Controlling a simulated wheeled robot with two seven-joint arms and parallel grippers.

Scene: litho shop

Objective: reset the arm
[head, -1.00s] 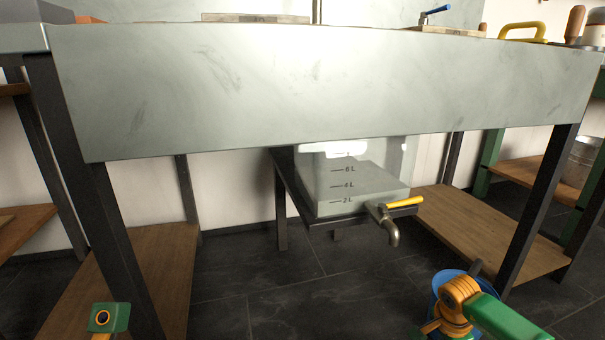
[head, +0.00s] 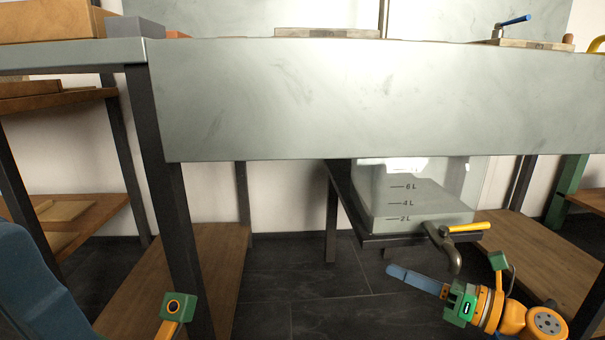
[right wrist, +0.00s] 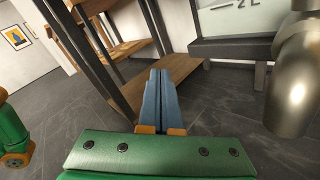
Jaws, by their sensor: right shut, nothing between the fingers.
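My right gripper (head: 413,279) is in the lower right of the head view, pointing left, with its blue fingers together and nothing between them. The right wrist view shows the same shut fingers (right wrist: 160,92) over the dark floor. The gripper is below and in front of the tank's spout, apart from it. In the head view my left arm shows only in part, at the lower left, with a green and orange piece (head: 176,306); the left gripper's fingers are not seen.
A clear tank (head: 420,197) with litre marks stands under the metal sink (head: 350,100). Its spout (head: 452,255) with a yellow lever sticks out near my right gripper. Dark legs (head: 175,220) and low wooden shelves (head: 215,265) stand left. Dark floor (head: 290,290) is open between.

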